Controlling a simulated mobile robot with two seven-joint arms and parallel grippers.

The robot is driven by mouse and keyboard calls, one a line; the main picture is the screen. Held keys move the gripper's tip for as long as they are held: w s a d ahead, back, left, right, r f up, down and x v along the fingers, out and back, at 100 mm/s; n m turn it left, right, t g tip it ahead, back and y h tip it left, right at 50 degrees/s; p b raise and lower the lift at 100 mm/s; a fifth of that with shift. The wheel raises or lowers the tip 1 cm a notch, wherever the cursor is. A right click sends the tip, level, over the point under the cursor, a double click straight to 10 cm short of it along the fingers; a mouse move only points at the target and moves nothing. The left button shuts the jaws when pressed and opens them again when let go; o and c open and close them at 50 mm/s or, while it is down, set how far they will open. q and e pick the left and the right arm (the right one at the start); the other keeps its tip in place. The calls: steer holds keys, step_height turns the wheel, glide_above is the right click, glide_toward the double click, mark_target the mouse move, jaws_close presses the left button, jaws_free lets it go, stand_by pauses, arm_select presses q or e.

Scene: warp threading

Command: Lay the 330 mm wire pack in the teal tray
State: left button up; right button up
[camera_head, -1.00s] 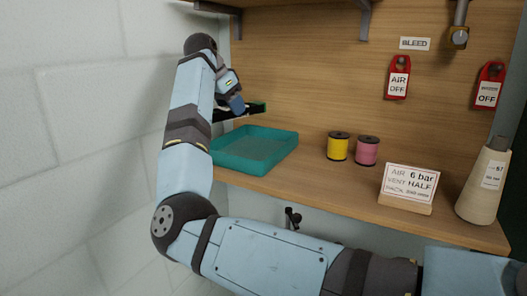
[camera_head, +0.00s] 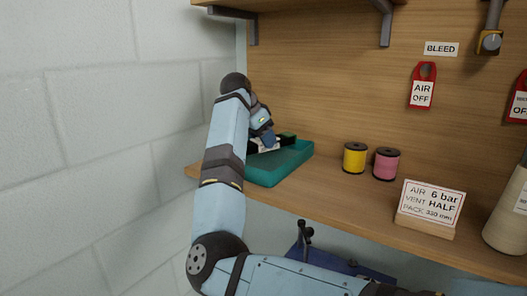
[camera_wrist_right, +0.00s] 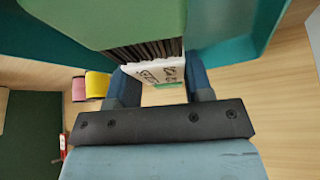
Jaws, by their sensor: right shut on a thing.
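The teal tray (camera_head: 300,155) sits on the wooden bench at the left end, near the wall. My right gripper (camera_head: 266,137) is over it, shut on the wire pack (camera_head: 287,138), which shows dark and green with a white patch. In the right wrist view the pack (camera_wrist_right: 160,71) is between the two blue fingers, with dark wires, a white printed label and a broad light green part. The tray's teal wall (camera_wrist_right: 225,30) shows behind it. Whether the pack touches the tray floor I cannot tell. My left gripper is not in view.
A yellow spool (camera_head: 355,157) and a pink spool (camera_head: 386,164) stand right of the tray. A sign card (camera_head: 430,206) reading "PACK 330 mm" and a pale cone (camera_head: 508,215) stand further right. A shelf bracket (camera_head: 252,30) hangs above; the block wall (camera_head: 90,130) is close on the left.

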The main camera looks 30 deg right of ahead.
mark_target(263, 148)
steer(key=shift+f, duration=1.7)
steer(key=o, duration=1.2)
steer(key=shift+f, duration=0.1)
steer(key=shift+r, duration=0.2)
steer(key=v, duration=1.2)
steer(key=shift+f, duration=0.1)
